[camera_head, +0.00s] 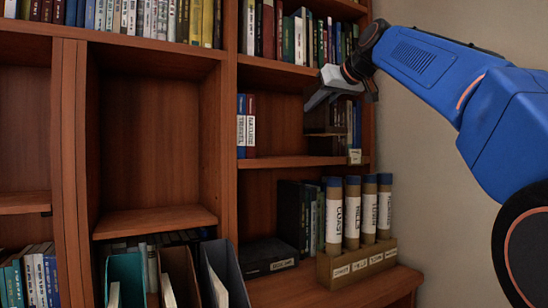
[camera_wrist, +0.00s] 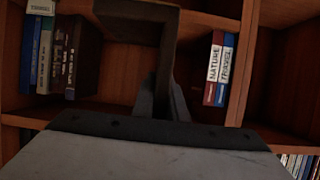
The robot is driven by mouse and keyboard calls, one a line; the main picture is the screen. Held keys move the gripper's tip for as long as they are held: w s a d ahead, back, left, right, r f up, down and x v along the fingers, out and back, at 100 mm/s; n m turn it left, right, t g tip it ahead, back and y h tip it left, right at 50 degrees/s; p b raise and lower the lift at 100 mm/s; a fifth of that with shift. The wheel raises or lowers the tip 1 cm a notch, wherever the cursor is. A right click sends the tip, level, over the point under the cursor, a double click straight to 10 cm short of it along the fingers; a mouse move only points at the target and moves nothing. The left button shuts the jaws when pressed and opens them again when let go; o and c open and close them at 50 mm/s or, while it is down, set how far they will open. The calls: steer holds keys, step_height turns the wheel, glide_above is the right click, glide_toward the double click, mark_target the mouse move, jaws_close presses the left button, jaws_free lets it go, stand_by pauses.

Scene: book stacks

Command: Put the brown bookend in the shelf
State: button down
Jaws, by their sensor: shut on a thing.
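My gripper (camera_head: 334,88) reaches from the right into the middle opening of the right-hand bookcase, between its left and right books. In the wrist view its dark fingers (camera_wrist: 160,98) are shut on the brown bookend (camera_wrist: 137,22), a dark angled plate at the top middle. The bookend's lower part is partly hidden by the fingers. In the head view the bookend is small and dark below the gripper, and I cannot tell whether it touches the shelf board (camera_head: 290,161).
Two upright books, blue (camera_head: 241,127) and red (camera_head: 251,126), stand at the opening's left; several books (camera_head: 349,120) stand at its right. A small label (camera_head: 355,156) sits at the board's right front. Below are labelled tubes (camera_head: 352,213) in a wooden holder (camera_head: 360,263).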

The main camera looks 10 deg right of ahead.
steer(key=w+a, duration=0.3)
steer(key=w, duration=0.7)
steer(key=w+a, duration=0.3)
steer(key=w, duration=0.6)
steer(key=shift+s+f, duration=0.1)
steer(key=shift+f, duration=2.9)
steer(key=shift+w+a+f, duration=0.1)
steer(key=shift+w+f, duration=0.1)
steer(key=shift+f, duration=0.2)
steer(key=c, duration=1.8)
jaws_free()
steer(key=shift+f, duration=0.15)
steer(key=shift+o, duration=0.2)
steer(key=v, duration=1.2)
